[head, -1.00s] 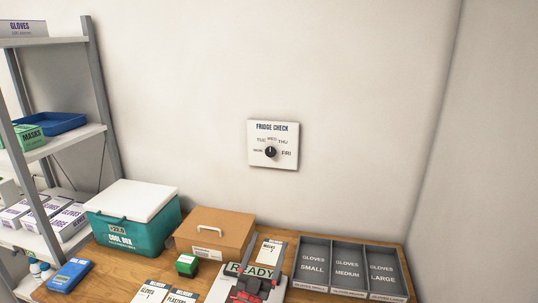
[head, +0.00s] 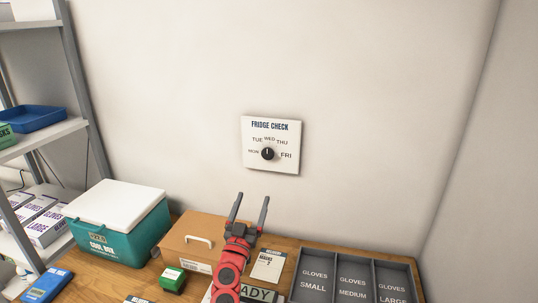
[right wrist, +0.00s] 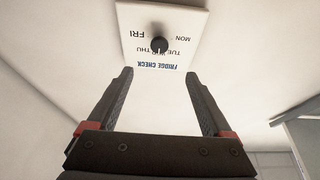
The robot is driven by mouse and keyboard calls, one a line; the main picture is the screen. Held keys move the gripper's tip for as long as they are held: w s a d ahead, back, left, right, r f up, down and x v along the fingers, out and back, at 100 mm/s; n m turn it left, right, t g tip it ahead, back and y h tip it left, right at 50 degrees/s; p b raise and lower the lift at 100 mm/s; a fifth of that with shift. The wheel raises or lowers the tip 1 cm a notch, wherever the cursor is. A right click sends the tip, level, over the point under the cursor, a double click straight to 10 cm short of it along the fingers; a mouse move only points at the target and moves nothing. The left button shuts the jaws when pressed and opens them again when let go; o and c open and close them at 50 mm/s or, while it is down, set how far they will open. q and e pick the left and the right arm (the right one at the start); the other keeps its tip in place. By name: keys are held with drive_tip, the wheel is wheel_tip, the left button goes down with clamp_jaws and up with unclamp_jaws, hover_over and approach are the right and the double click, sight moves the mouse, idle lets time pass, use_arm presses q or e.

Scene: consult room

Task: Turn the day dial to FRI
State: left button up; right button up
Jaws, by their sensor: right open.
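The day dial is a black knob (head: 267,154) on a white FRIDGE CHECK panel (head: 285,165) on the wall. The day names MON, TUE, WED, THU and FRI run in an arc around it. The knob's light mark appears to point up, near WED. My right gripper (head: 250,200) is open and empty, below the panel and apart from it. In the right wrist view the panel (right wrist: 185,20) appears upside down beyond the open fingers (right wrist: 165,85), with the knob (right wrist: 159,45) between their lines. My left gripper is not in view.
A teal cool box (head: 115,245) and a brown box (head: 190,225) with a handle stand on the wooden table. A grey glove tray (head: 345,255) is at the right. A shelf (head: 75,80) stands at the left. The wall around the panel is clear.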

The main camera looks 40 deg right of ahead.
drive_tip(key=p, duration=0.1)
approach(267, 154)
drive_tip(key=x, duration=0.6)
drive_tip(key=shift+d+r+b, duration=0.1)
drive_tip(key=shift+d+b, duration=0.05)
drive_tip(key=shift+b, duration=0.15)
drive_tip(key=shift+x, duration=1.05)
clamp_jaws()
